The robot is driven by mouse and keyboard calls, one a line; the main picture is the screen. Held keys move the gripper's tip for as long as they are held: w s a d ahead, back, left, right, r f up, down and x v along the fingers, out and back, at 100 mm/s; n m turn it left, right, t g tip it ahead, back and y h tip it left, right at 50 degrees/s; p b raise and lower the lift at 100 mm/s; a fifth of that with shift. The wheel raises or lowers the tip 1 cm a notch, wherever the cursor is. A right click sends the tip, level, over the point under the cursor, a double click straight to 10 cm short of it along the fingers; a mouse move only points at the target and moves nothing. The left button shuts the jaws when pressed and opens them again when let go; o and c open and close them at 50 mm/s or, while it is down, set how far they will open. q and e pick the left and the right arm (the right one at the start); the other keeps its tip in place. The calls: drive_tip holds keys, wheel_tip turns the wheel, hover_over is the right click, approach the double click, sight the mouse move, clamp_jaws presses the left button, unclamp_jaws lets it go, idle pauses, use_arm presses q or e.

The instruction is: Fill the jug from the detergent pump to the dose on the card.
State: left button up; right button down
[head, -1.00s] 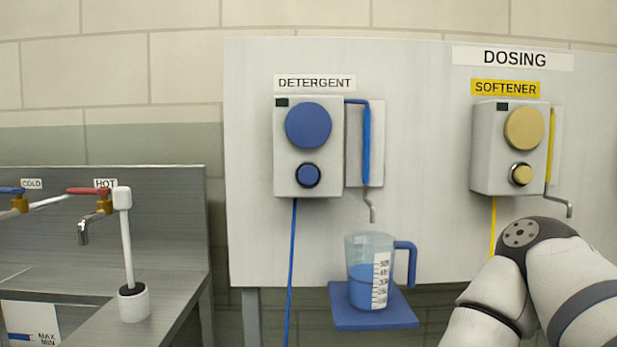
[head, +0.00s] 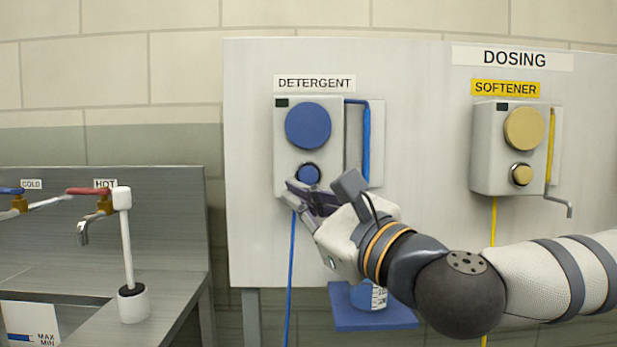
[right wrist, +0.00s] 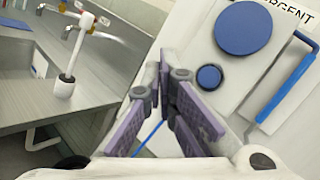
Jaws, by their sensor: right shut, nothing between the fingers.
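The detergent pump (head: 326,110) is a grey wall box with a large blue disc (head: 308,126) and a small round blue button (head: 308,173) below it. A blue tube (head: 366,140) runs down its right side. My right gripper (head: 296,192) is shut and empty, its tips at the pump's lower edge just below the button; I cannot tell if they touch. The right wrist view shows the button (right wrist: 209,77) beyond the fingers (right wrist: 164,65). The clear jug (head: 378,297), with blue liquid low in it, stands on a blue shelf (head: 350,322), mostly hidden by my right arm.
At the left are a metal sink counter (head: 175,285), cold and hot taps and a white upright post (head: 127,250). A blue hose (head: 291,270) hangs below the detergent pump.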

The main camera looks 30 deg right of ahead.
sight(309, 174)
drive_tip(key=shift+s+d+r+m+t+h, duration=0.15)
drive_tip(key=shift+d+r+m+t, duration=0.15)
drive_tip(key=shift+r, duration=0.3)
drive_tip(key=shift+s+d+r+m+t+h, duration=0.1)
drive_tip(key=shift+s+d+r+m+h, duration=0.1)
drive_tip(key=shift+d+r, duration=0.3)
drive_tip(key=shift+a, duration=0.1)
use_arm(q)
drive_tip(key=shift+s+f+g+b, duration=0.5)
drive_tip(key=shift+s+f+b, duration=0.6)
drive_tip(key=shift+s+f, duration=0.25)
use_arm(e)
drive_tip(key=shift+w+d, duration=0.65)
drive_tip(key=shift+w, duration=0.7)
drive_tip(key=shift+w+d, duration=0.6)
drive_tip(key=shift+w, duration=0.7)
drive_tip(key=shift+w+d, duration=0.65)
drive_tip(key=shift+w, duration=0.7)
use_arm(q)
drive_tip(key=shift+s+f, duration=0.1)
use_arm(e)
drive_tip(key=shift+w+d, duration=0.2)
drive_tip(key=shift+w, duration=0.2)
